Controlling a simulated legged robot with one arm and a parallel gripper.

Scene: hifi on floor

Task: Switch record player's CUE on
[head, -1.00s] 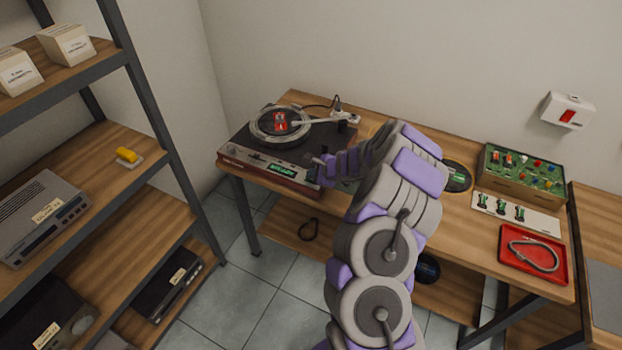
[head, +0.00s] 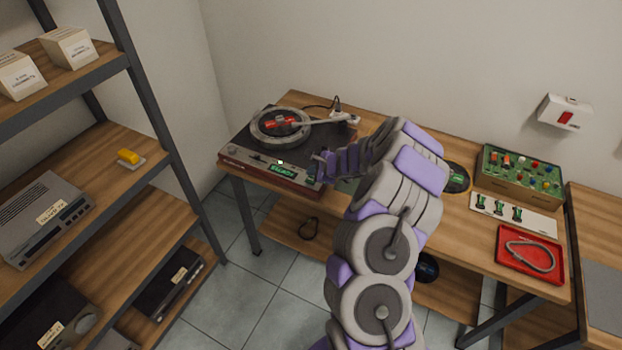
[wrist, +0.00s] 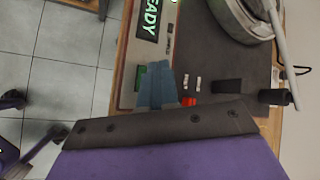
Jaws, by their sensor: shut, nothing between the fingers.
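The record player (head: 243,148) sits on the left end of the wooden table, with a round platter (head: 262,138) and a pale tonearm (head: 325,121). Its front panel has a green display (head: 283,172), which reads "READY" in the wrist view (wrist: 150,20). A small green light (head: 280,161) glows beside the display. My gripper (head: 318,168) is at the panel's right end. In the wrist view its blue-grey fingers (wrist: 160,68) are together and empty, over the panel below the display. Small white controls (wrist: 192,84) and a red-orange one lie beside them. I cannot tell whether the fingertips touch anything.
A metal-framed shelf (head: 140,135) with boxes and devices stands at the left. On the table's right are a green board box (head: 520,172) and a red tray (head: 530,255). Black knobs (wrist: 228,87) stand on the deck near my fingers.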

